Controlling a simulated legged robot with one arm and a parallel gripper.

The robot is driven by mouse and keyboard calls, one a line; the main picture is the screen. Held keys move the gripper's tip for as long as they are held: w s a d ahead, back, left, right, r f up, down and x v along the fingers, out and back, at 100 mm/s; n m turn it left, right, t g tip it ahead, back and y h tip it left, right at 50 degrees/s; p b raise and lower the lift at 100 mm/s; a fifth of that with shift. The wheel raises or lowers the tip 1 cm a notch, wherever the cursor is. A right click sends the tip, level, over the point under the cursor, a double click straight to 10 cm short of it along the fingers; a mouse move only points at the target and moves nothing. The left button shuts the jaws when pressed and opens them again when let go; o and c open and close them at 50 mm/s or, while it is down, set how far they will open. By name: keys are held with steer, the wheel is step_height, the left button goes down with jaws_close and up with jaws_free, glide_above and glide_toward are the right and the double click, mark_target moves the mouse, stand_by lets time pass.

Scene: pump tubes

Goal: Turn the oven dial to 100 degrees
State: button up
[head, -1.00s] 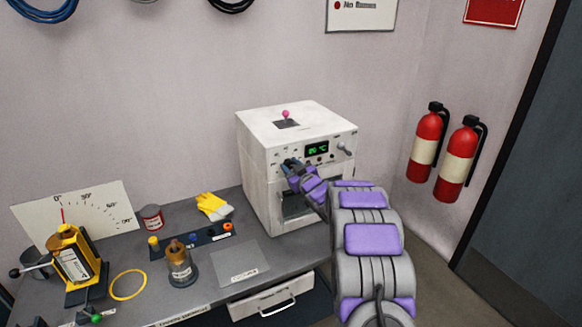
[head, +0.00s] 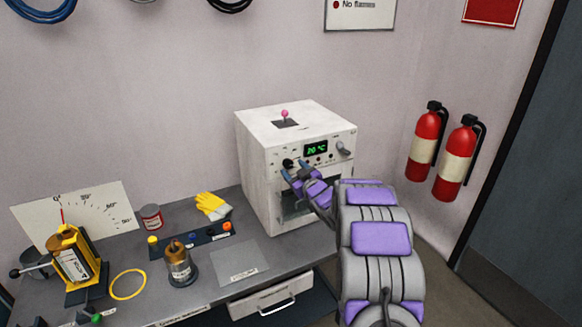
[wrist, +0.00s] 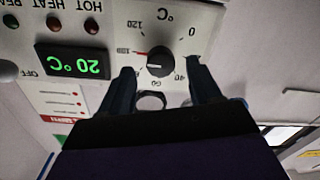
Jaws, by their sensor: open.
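The white oven (head: 262,150) stands on the bench, its green display (head: 316,149) reading 20 °C. The black dial (head: 288,164) is on its front panel. In the wrist view, which is upside down, the dial (wrist: 160,62) carries a white line pointing left, near the red 100 mark (wrist: 128,51) and seemingly a little toward the 80 side. My gripper (head: 296,169) is open in front of the panel. In the wrist view its fingertips frame the dial, one on each side, with gaps visible. The 80 mark is partly hidden by a finger.
A silver lever knob (head: 344,147) sits right of the display. A pink-topped lever (head: 285,114) is on the oven's top. Fire extinguishers (head: 455,160) hang at right.

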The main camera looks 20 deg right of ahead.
steer(key=s+d+p, duration=0.1)
steer(key=s+p, duration=0.1)
steer(key=s, duration=1.2)
steer(key=s+a+r+m+g, duration=0.1)
steer(key=s+a+g, duration=0.5)
steer(key=s, duration=0.9)
steer(key=s+a+m+g, duration=0.1)
steer(key=s+a+g, duration=0.6)
steer(key=s, duration=0.8)
steer(key=s+a+r+m+g+h, duration=0.1)
steer(key=s+a+m+g, duration=0.1)
steer(key=s+a+g, duration=0.4)
steer(key=s+a, duration=0.5)
steer(key=s, duration=0.4)
steer(key=shift+s+a+r+g, duration=0.15)
steer(key=shift+s+r+g, duration=0.2)
steer(key=shift+g, duration=0.05)
